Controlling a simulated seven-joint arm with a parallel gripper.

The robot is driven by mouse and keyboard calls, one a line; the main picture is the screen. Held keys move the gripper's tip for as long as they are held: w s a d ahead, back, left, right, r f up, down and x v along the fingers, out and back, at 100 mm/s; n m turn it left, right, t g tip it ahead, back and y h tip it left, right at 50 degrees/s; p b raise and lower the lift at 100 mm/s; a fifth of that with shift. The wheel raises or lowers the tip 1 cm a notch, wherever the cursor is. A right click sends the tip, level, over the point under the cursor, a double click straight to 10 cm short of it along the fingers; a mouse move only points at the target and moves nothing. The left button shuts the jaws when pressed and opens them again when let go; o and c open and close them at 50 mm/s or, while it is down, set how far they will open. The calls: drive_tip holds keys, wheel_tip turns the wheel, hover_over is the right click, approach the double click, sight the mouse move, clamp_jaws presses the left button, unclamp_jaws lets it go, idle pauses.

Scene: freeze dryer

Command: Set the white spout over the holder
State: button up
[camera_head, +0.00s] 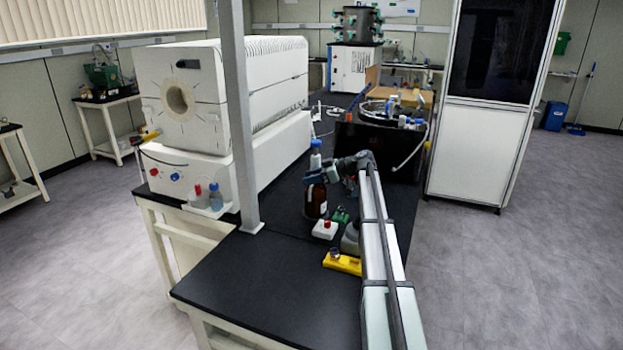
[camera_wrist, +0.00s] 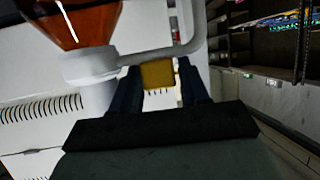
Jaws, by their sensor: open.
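A brown bottle (camera_head: 316,203) stands upright on the black bench, with a white and blue top (camera_head: 316,153) above it. In the wrist view the brown bottle (camera_wrist: 75,20) appears inverted, with a white collar (camera_wrist: 90,65) and a thin white spout (camera_wrist: 170,48) running sideways and bending. My gripper (camera_head: 313,178) is beside the bottle's upper part. In the wrist view my gripper (camera_wrist: 158,76) is open, its dark fingers on both sides of a yellow-brown piece; I cannot tell whether they touch it. A yellow holder (camera_head: 345,264) with a small vial (camera_head: 334,253) lies on the bench.
A white block with a red top (camera_head: 325,229) and a green item (camera_head: 340,215) lie near the bottle. A grey post (camera_head: 240,120) and a white furnace (camera_head: 245,90) stand to the left. The front of the bench (camera_head: 270,285) is clear.

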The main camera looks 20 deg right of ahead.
clamp_jaws()
idle(0.4)
drive_tip(key=shift+d+g, duration=0.2)
drive_tip(key=shift+g, duration=0.1)
drive_tip(key=shift+s+d+n+g+y, duration=0.2)
drive_tip(key=shift+d+n+g+y, duration=0.25)
drive_tip(key=shift+n+g, duration=0.5)
drive_tip(key=shift+s+d+n+g+y, duration=0.2)
drive_tip(key=shift+d+n+g+y, duration=0.2)
drive_tip(key=shift+n+g, duration=0.6)
drive_tip(key=shift+s+d+n+g+y, duration=0.2)
drive_tip(key=shift+d+n+g+y, duration=0.2)
drive_tip(key=shift+n+g, duration=0.55)
